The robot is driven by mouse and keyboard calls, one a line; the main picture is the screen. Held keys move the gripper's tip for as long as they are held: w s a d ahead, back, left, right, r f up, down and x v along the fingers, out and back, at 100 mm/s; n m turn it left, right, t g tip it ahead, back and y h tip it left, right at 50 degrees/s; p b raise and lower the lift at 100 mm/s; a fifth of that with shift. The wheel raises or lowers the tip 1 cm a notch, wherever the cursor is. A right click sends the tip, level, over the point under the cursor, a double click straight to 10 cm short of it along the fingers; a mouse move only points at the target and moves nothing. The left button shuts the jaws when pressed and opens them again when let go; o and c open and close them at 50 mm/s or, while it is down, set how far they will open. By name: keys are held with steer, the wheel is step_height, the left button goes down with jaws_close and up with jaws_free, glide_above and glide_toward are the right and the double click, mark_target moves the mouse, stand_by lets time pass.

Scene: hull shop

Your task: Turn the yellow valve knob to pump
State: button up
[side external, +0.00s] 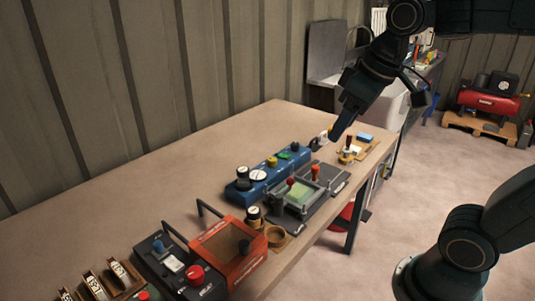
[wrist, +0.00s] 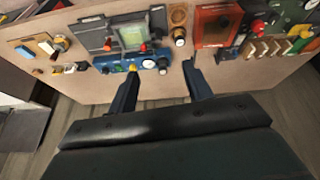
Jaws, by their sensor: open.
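The yellow valve knob (side external: 272,161) sits on a long blue panel (side external: 266,186) on the bench, between a white round dial and a green part. In the wrist view the yellow knob (wrist: 132,68) shows just past the tip of the left finger, partly hidden; the blue panel (wrist: 117,64) runs across there. Its pointer direction and any pump mark are too small to read. My gripper (side external: 335,137) is open and empty, above the far end of the bench, apart from the knob. In the wrist view its two fingers (wrist: 160,68) are spread wide.
A grey fixture with a green screen (side external: 299,192) and red-topped levers stands in front of the blue panel. An orange box (side external: 225,249) and a dark box with a red button (side external: 195,274) are nearer. The bench behind the panel is bare.

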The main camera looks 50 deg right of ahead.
steer(key=w+d+r+n+g, duration=0.1)
steer(key=w+d, duration=0.2)
steer(key=w, duration=0.7)
steer(key=n+g, duration=0.3)
glide_above(272, 159)
step_height(272, 159, down, 13)
steer(key=shift+w+d+f, duration=0.15)
steer(key=shift+d+f, duration=0.05)
steer(key=shift+d, duration=0.1)
steer(key=shift+f, duration=0.1)
steer(key=shift+a+f, duration=0.2)
steer(key=shift+f, duration=6.6)
steer(key=shift+c, duration=0.4)
steer(key=c, duration=0.9)
